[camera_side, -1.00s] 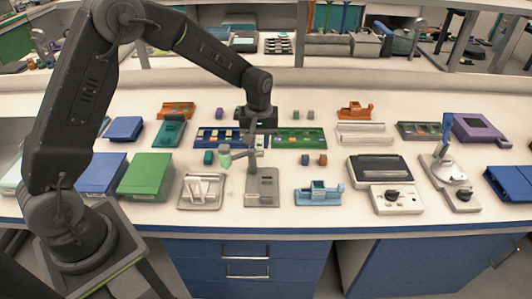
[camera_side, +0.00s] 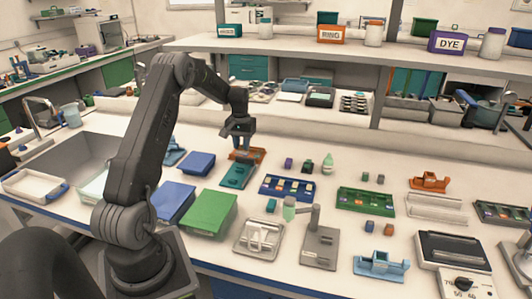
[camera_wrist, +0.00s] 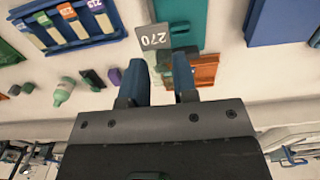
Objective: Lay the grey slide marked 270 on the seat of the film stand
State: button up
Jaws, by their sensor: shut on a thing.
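My gripper (camera_side: 247,148) hangs over the orange stand (camera_side: 246,156) and the teal stand (camera_side: 238,175) at the back left of the bench. In the wrist view, my gripper (camera_wrist: 160,64) has its two blue fingers around the lower end of the grey slide marked 270 (camera_wrist: 152,38), which stands out past the fingertips. In that view the slide overlaps the edge of the teal stand (camera_wrist: 182,14), and the orange stand (camera_wrist: 206,70) is beside the right finger. I cannot tell which stand is the film stand, and its seat is not clear. The slide is too small to make out in the side view.
A blue tray of labelled slides (camera_side: 262,191) lies right of the teal stand. A green tray (camera_side: 341,200), a pale green bottle (camera_side: 328,164) and small blocks (camera_side: 308,167) are farther right. Blue (camera_side: 196,164) and green boxes (camera_side: 209,214) lie to the left and front.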

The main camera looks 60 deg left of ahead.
jog(key=shift+s+a+f, duration=0.3)
jog(key=shift+a+f, duration=0.1)
jog(key=shift+f, duration=1.5)
jog(key=shift+s+a+f, duration=0.3)
jog(key=shift+a+f, duration=0.15)
jog(key=shift+f, duration=1.5)
jog(key=shift+s+a+f, duration=0.3)
jog(key=shift+a+f, duration=0.1)
jog(key=shift+f, duration=1.5)
jog(key=shift+f, duration=0.25)
jog(key=o, duration=0.7)
notch_tip(320, 180, up, 14)
jog(key=shift+f, duration=0.1)
